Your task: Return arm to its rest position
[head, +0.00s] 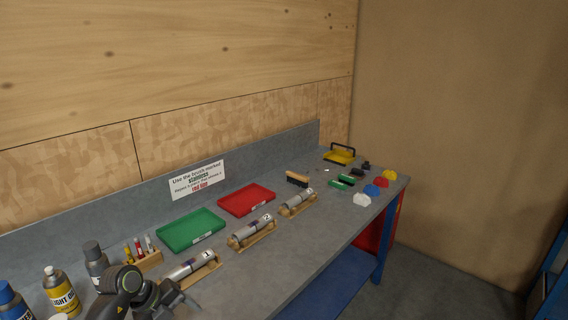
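One dark grey arm of mine comes in at the bottom left of the head view; I take it as my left arm. Its gripper (176,298) is low over the near part of the bench, close to the cylinder marked 1 (190,266). The fingers are small and dark, so I cannot tell if they are open or shut, and I see nothing held in them. My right gripper is not in view.
The grey bench (262,285) carries cylinders 2 (252,229) and 3 on wooden cradles, a green tray (192,230), a red tray (246,199), and a marker holder (149,261). Bottles (61,291) stand close left of my arm. Brushes and coloured blocks lie farther back.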

